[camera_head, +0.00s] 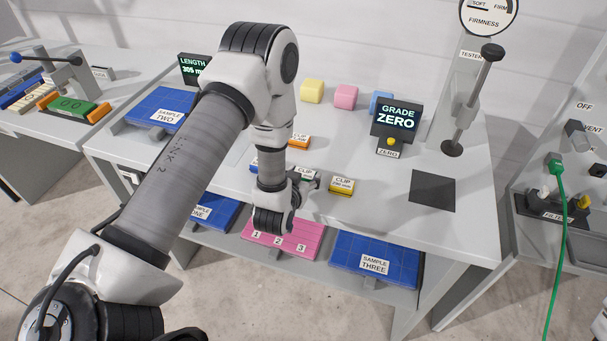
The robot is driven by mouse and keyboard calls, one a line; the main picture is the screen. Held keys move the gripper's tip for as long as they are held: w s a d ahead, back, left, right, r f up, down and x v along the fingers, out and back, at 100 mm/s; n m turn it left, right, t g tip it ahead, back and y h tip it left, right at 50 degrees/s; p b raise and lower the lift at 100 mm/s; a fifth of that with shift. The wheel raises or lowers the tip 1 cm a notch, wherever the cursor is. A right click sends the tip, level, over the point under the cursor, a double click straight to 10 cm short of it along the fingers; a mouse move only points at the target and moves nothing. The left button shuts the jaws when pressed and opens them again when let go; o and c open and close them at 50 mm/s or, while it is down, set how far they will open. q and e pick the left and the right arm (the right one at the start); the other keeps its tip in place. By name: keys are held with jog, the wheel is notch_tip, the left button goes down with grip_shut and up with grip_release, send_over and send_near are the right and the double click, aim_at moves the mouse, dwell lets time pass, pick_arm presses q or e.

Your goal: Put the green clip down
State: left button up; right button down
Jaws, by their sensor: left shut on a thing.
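My left arm comes in from the lower left and reaches over the white bench. My left gripper (308,183) is shut on the green clip (305,174), close to the bench top. Only a small part of the clip with its "CLIP" label shows; the gripper hides much of it. I cannot tell whether the clip touches the bench. A yellow clip (341,186) lies just right of the gripper. An orange clip (299,141) lies behind it, and a blue clip (253,164) is partly hidden by the arm. My right gripper is not in view.
The "GRADE ZERO" display (396,118) and firmness tester (466,100) stand at the right, near a dark square pad (432,190). Pink (346,96) and yellow (311,91) blocks stand at the back. Sample three (375,261) lies on the lower shelf. Bench top between yellow clip and pad is clear.

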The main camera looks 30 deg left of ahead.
pick_arm(q)
jog(key=o, duration=0.9)
jog(key=shift+f, duration=0.1)
jog(key=shift+o, duration=1.1)
jog(key=shift+w+f, duration=0.1)
jog(key=shift+w, duration=0.05)
